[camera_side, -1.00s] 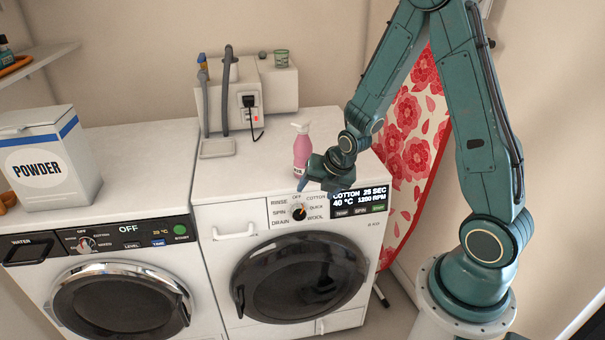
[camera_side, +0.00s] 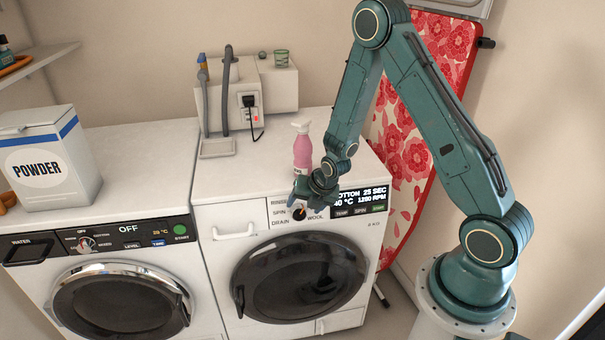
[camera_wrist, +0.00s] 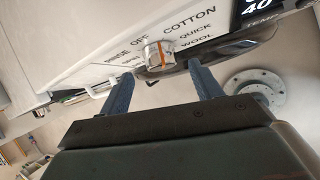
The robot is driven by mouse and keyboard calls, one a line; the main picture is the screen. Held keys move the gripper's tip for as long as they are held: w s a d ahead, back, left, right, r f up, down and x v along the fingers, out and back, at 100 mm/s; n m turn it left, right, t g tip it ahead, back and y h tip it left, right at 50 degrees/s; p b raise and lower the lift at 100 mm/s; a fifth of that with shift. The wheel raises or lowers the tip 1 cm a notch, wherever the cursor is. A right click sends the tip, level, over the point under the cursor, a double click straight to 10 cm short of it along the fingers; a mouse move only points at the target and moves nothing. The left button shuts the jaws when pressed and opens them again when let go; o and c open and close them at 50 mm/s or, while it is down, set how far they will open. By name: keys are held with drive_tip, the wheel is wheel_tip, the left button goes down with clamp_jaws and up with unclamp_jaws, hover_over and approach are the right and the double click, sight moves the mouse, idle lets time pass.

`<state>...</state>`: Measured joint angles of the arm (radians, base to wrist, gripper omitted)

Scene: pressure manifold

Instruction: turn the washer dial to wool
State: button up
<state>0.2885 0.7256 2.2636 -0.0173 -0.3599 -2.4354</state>
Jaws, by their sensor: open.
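The right-hand washer (camera_side: 225,215) has its dial (camera_side: 299,213) on the front panel, among printed labels for rinse, spin, drain and wool. In the wrist view the dial (camera_wrist: 160,55) is a silver knob with an orange mark, and the wool label (camera_wrist: 198,42) is beside it. The display (camera_side: 361,197) reads cotton, 40 °C. My gripper (camera_side: 300,201) is close in front of the panel at the dial, covering its upper part and some labels. In the wrist view my gripper (camera_wrist: 161,80) is open, its blue fingers apart, with the dial between and just beyond them.
A pink bottle (camera_side: 302,150) stands on the washer top just behind my gripper. A second washer (camera_side: 130,225) with a powder box (camera_side: 45,165) on it is at left. A grey hose and plug unit (camera_side: 245,100) stand at the back. A floral ironing board (camera_side: 405,150) is at right.

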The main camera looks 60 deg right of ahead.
sight(301, 211)
drive_tip(key=shift+x, duration=2)
drive_tip(key=c, duration=1)
